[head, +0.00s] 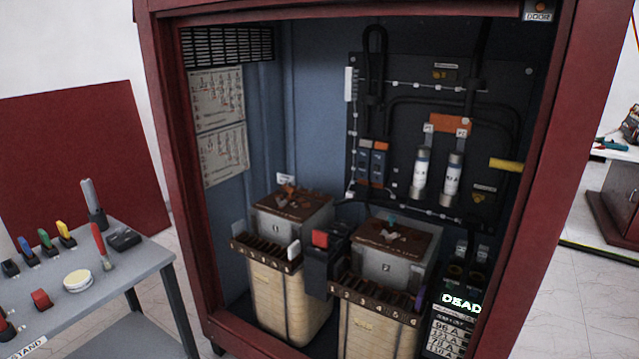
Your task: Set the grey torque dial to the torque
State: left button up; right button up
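I cannot make out a grey torque dial for certain in the head view. A grey upright tool (91,198) stands in a dark holder at the back of the grey side table (150,262). A small dark box (125,239) lies beside it; its markings are too small to read. Neither of my grippers is in view.
The open red cabinet (178,200) holds two transformers (285,300) (375,325), fuses (453,178) and a display (462,302) reading DEAD. Several coloured tools, a round tin (77,280) and a red block (41,299) are on the table.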

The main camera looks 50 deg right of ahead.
aim_at(121, 230)
jog(key=i+j+z, duration=0.15)
jog(key=z, duration=0.25)
jog(key=i+j+z, duration=0.1)
jog(key=z, duration=0.35)
jog(key=j+z, duration=0.25)
jog(key=z, duration=0.15)
jog(key=i+j+z, duration=0.1)
jog(key=j+z, duration=0.15)
jog(key=z, duration=0.2)
